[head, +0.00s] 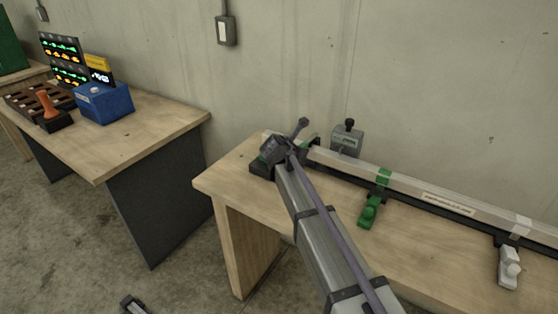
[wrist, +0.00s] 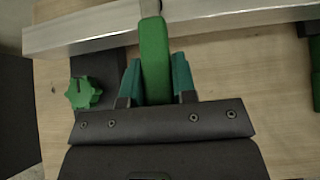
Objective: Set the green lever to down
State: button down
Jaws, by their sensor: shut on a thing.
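The green lever (wrist: 154,45) is a long green handle that meets the aluminium bar (wrist: 220,20) at the top of the wrist view. My gripper (wrist: 157,78) has its two teal fingers closed on either side of the lever's near part. A green star-shaped knob (wrist: 83,93) sits left of the fingers, apart from them. In the head view my gripper is at the left end of the bar (head: 400,183), where my own wrist hides most of the lever. I cannot tell the lever's exact tilt.
Along the bar stand a green clamp (head: 370,210) and a white clamp (head: 509,268). A grey block with a black knob (head: 347,138) stands behind the bar. The wooden bench (head: 225,180) is bare at its left corner. Another table (head: 150,125) stands left, across a gap.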

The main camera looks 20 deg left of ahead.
jog(key=shift+f, duration=0.15)
dwell(0.3)
jog(key=c, duration=0.9)
grip_release()
jog(key=p+v, duration=0.6)
jog(key=v, duration=0.4)
jog(key=shift+s, duration=0.4)
